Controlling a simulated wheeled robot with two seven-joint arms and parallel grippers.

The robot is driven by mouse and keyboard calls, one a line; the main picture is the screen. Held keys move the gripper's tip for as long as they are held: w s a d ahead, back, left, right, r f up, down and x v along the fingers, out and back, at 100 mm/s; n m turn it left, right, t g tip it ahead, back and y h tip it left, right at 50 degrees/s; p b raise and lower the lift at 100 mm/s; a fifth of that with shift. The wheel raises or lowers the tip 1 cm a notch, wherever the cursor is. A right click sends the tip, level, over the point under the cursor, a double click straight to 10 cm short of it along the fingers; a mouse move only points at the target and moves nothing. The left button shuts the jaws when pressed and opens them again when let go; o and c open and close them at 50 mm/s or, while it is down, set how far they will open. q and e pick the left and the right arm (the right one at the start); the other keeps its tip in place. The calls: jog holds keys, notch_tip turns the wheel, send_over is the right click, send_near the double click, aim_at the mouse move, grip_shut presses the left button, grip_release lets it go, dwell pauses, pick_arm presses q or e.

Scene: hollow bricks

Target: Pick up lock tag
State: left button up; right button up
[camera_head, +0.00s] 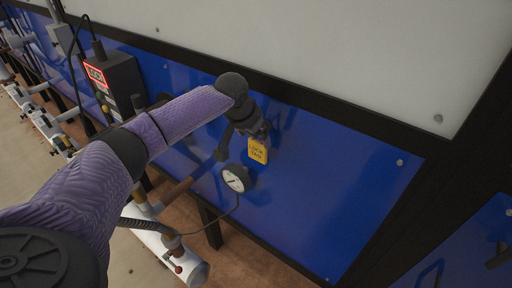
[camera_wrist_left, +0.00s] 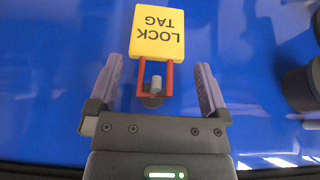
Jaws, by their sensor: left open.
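The yellow lock tag (camera_head: 258,151) hangs on the blue panel in the head view, just beyond and below my left gripper (camera_head: 240,140). In the left wrist view the lock tag (camera_wrist_left: 158,34) reads "LOCK TAG" upside down. Its red shackle (camera_wrist_left: 155,75) goes around a grey peg (camera_wrist_left: 156,84) on the panel. My left gripper (camera_wrist_left: 155,88) is open, with one finger on each side of the shackle and peg. I see no finger touching the shackle. My right gripper is in neither view.
A round white-faced gauge (camera_head: 235,179) with a cable sits below the tag. A black box with a red label (camera_head: 95,75) is on the panel at the left. White pipes (camera_head: 170,252) run along the bottom left. The blue panel (camera_head: 330,190) is clear to the right.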

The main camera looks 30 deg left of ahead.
pick_arm(q)
jog(key=shift+w+d+f, duration=0.25)
jog(key=shift+w+f, duration=0.3)
jog(key=shift+f, duration=0.15)
jog(key=shift+s+a, duration=0.1)
jog(key=shift+s, duration=0.05)
jog(key=c, duration=1)
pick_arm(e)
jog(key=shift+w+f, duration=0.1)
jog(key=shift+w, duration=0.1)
pick_arm(q)
jog(key=shift+r, duration=0.1)
jog(key=shift+c, duration=0.2)
